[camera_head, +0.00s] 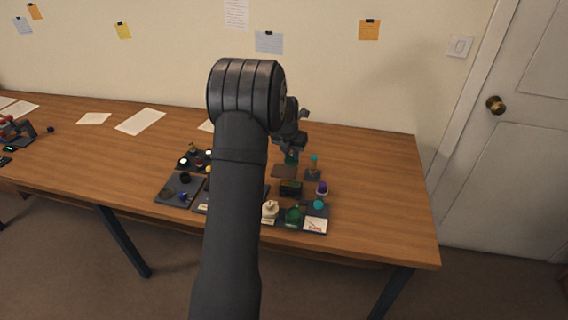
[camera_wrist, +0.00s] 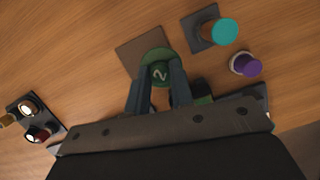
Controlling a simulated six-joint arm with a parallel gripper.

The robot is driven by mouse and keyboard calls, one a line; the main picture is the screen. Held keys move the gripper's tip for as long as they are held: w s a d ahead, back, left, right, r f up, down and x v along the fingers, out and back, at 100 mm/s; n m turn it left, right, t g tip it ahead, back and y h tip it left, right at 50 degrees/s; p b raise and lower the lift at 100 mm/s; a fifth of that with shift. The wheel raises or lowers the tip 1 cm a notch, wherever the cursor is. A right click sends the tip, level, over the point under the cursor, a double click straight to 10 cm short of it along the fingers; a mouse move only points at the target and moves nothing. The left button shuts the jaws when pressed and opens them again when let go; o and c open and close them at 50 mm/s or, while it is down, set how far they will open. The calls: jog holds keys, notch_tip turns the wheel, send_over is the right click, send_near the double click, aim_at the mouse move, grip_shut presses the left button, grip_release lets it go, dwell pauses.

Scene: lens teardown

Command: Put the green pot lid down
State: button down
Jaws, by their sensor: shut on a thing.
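The green pot lid (camera_wrist: 160,72) is round, with a pale mark like a "2" on its top. My gripper (camera_wrist: 159,84) is shut on it, with one finger at each side, in the wrist view. The lid is over or on a brown square mat (camera_wrist: 130,55); I cannot tell whether it touches it. In the head view the lid (camera_head: 291,157) is a small green patch below my gripper (camera_head: 291,148), at the far edge of the brown mat (camera_head: 281,172). My arm hides part of the table there.
A teal-topped piece on a dark square base (camera_wrist: 196,38) and a purple-capped jar (camera_wrist: 246,64) stand right of the mat. Dark trays (camera_head: 160,190) with several small parts lie nearer the front. The table (camera_head: 370,180) is clear to the right.

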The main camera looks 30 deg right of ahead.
jog(key=w+f, duration=0.1)
jog(key=w+a+f, duration=0.1)
jog(key=w, duration=0.1)
jog(key=shift+f, duration=1.95)
jog(key=c, duration=1.3)
grip_release()
jog(key=shift+f, duration=0.15)
jog(key=shift+o, duration=0.2)
jog(key=v, duration=1.2)
jog(key=shift+a, duration=0.1)
